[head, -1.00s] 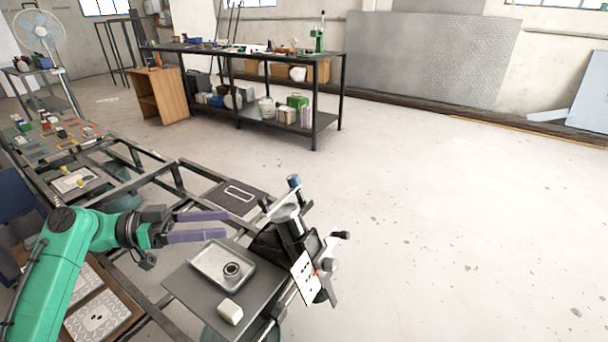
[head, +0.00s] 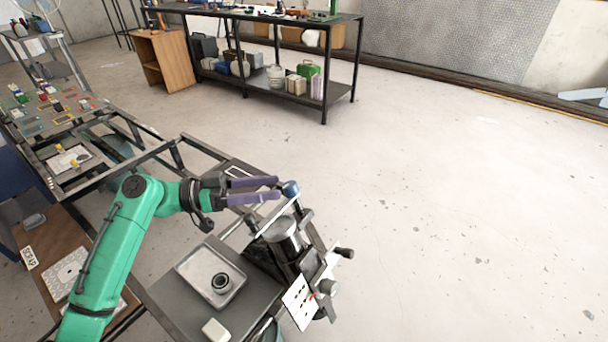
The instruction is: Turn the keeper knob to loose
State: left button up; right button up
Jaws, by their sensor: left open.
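The spring suspension device (head: 285,235) stands at the right end of the bench, with a silver cylinder, dark body and white marked plate (head: 298,301). A blue-capped knob (head: 291,188) stands at its upper back. A grey round knob (head: 327,287) and a dark-ended handle (head: 345,254) are on its right side. No label tells me which is the keeper knob, and I cannot read its setting. My left gripper (head: 277,189) is open. Its two purple fingers point right, with their tips right beside the blue-capped knob; I cannot tell if they touch it. My right gripper is not in view.
A metal tray (head: 190,268) holding a dark ring (head: 221,283) lies on the grey plate left of the device, with a white block (head: 215,329) in front. A dark shelved workbench (head: 270,100) stands behind. The floor to the right is clear.

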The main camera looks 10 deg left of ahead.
aim_at(292, 183)
pick_arm(q)
jog(key=p+x, duration=0.2)
jog(key=x, duration=0.5)
jog(key=shift+w+d, duration=0.15)
jog(key=shift+w, duration=0.1)
jog(key=shift+d, duration=0.25)
jog(key=shift+f, duration=0.1)
grip_shut()
jog(key=n+t+y+p, duration=0.1)
jog(key=p, duration=0.1)
jog(key=n+t+y+p, duration=0.1)
jog(key=n+t+p, duration=0.1)
jog(key=p, duration=0.1)
jog(key=w+n+t+y+p, duration=0.1)
jog(key=n+y+p, duration=0.1)
jog(key=shift+a+p, duration=0.3)
jog(key=shift+f+t, duration=0.2)
jog(key=shift+t, duration=0.1)
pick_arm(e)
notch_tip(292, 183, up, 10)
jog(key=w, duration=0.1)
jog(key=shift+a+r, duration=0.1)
